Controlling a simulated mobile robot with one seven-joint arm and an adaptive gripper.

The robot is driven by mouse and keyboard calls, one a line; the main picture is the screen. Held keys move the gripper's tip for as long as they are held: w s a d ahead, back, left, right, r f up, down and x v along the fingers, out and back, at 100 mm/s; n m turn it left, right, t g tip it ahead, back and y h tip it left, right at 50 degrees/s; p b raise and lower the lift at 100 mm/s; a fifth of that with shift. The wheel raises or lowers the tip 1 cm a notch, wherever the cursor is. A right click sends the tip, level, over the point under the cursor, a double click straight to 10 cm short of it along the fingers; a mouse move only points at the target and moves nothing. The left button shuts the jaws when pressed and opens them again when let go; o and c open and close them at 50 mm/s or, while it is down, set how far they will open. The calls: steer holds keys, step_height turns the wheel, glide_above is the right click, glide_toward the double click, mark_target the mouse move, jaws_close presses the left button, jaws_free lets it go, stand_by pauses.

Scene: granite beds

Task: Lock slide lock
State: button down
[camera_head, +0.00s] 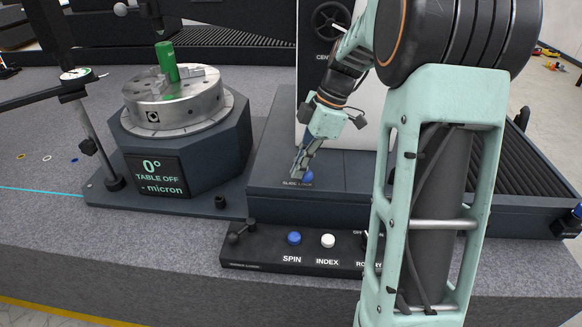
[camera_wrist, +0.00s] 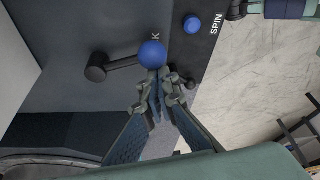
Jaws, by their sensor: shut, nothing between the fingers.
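The slide lock is a lever with a blue ball knob (camera_head: 308,177) on the dark slide housing, beside a label partly readable as "SLIDE LOCK". In the wrist view its blue ball (camera_wrist: 152,53) is at the upper middle, and its dark arm (camera_wrist: 122,65) runs left to a round dark pivot (camera_wrist: 96,72). My gripper (camera_head: 299,170) points down at the knob from above. In the wrist view my gripper (camera_wrist: 159,75) is shut and empty, its fingertips right at the ball's lower edge. I cannot tell whether they touch it.
A control strip in front carries a blue SPIN button (camera_head: 294,238) and a white INDEX button (camera_head: 328,241). A round rotary table (camera_head: 176,104) with a green cylinder (camera_head: 166,62) stands to the left. A white upright panel (camera_head: 350,120) rises behind my gripper.

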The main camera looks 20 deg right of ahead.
steer(key=shift+s+d+n+g, duration=0.15)
steer(key=shift+d+n+g, duration=0.15)
steer(key=shift+d+n, duration=0.6)
steer(key=shift+s+d+p, duration=0.1)
steer(key=shift+d+p, duration=0.05)
steer(key=shift+p, duration=0.2)
steer(key=shift+d, duration=0.1)
